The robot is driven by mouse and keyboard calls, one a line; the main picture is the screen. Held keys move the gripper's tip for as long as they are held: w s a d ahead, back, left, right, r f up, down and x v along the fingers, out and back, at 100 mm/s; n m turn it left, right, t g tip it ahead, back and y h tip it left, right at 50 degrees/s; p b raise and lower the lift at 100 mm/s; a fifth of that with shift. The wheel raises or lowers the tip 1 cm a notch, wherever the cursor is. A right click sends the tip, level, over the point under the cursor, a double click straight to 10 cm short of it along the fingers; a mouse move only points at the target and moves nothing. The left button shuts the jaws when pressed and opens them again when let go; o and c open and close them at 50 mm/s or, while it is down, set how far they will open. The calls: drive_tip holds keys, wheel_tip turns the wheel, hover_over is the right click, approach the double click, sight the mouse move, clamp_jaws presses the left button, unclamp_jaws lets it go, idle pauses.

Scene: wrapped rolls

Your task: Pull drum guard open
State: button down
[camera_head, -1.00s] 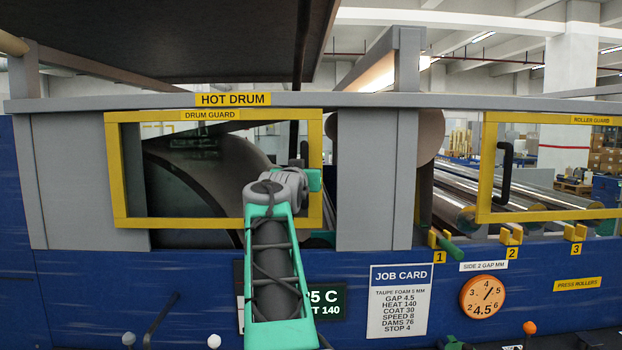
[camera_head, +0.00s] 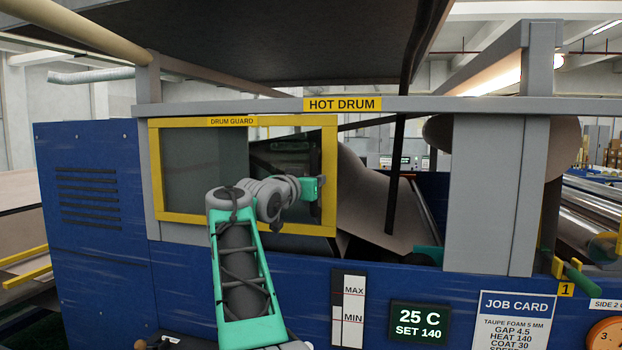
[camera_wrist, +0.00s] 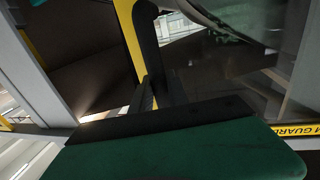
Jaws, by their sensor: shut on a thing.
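The drum guard (camera_head: 243,121) is a yellow frame with a clear pane under the HOT DRUM sign (camera_head: 342,104). Its left part lies over a grey panel. To its right, the opening shows the dark taupe drum and sheet (camera_head: 375,200) uncovered. My gripper (camera_head: 319,190) is at the guard's right upright, shut on the dark guard handle; the fingertips are partly hidden.
A grey post (camera_head: 493,190) stands right of the opening. A blue machine side (camera_head: 90,200) lies to the left. Below are a temperature display (camera_head: 419,320) and a job card (camera_head: 516,320). A dark slanted bar (camera_head: 397,175) crosses the opening.

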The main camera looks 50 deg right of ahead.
drive_tip(key=shift+w, duration=0.1)
drive_tip(key=c, duration=1.3)
unclamp_jaws()
drive_tip(key=shift+a, duration=0.1)
drive_tip(key=b+v, duration=0.3)
drive_tip(key=v, duration=0.4)
drive_tip(key=shift+a, duration=0.4)
